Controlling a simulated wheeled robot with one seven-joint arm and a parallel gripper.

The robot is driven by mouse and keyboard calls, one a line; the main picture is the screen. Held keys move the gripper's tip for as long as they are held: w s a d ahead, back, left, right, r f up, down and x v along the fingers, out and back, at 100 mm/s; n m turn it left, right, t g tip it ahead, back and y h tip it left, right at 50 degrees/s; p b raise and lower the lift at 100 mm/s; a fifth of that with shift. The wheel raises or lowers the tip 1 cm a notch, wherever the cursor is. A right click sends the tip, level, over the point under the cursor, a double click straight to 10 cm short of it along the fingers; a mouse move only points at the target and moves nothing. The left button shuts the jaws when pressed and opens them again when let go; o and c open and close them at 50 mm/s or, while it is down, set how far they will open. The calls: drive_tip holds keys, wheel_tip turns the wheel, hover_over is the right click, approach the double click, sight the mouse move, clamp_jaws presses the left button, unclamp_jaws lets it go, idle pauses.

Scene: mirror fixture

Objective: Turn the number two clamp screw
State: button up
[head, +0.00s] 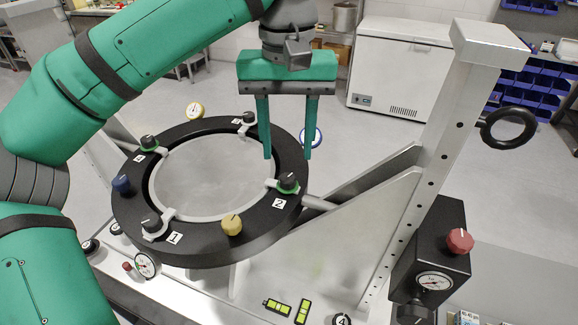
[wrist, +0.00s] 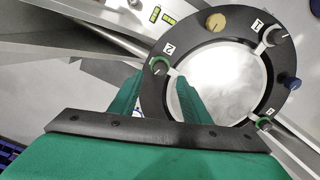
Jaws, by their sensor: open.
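The number two clamp screw (head: 288,182) is a black knob on a green ring at the right of the black mirror ring, beside a white label "2" (head: 279,203). In the wrist view the screw (wrist: 158,65) shows just past the fingertips. My gripper (head: 288,157) is open and empty, its fingers pointing down. In the head view its fingertips appear just above the screw; I cannot tell the gap. In the wrist view the gripper (wrist: 158,88) has the screw near the line between its fingertips. The round mirror (head: 205,176) lies inside the ring (head: 205,253).
Other clamp screws on the ring are number one (head: 151,225), one at upper left (head: 149,143) and one at the top (head: 249,118). A yellow knob (head: 232,224) and a blue knob (head: 122,184) also stand on it. A metal upright (head: 440,145) rises to the right.

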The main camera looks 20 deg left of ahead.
sight(287, 178)
drive_tip(key=f, duration=0.5)
drive_tip(key=shift+s+a+f, duration=0.15)
drive_tip(key=shift+a, duration=0.05)
drive_tip(key=shift+f, duration=0.3)
drive_tip(key=shift+d+f, duration=0.3)
drive_tip(key=shift+a, duration=0.1)
drive_tip(key=c, duration=1)
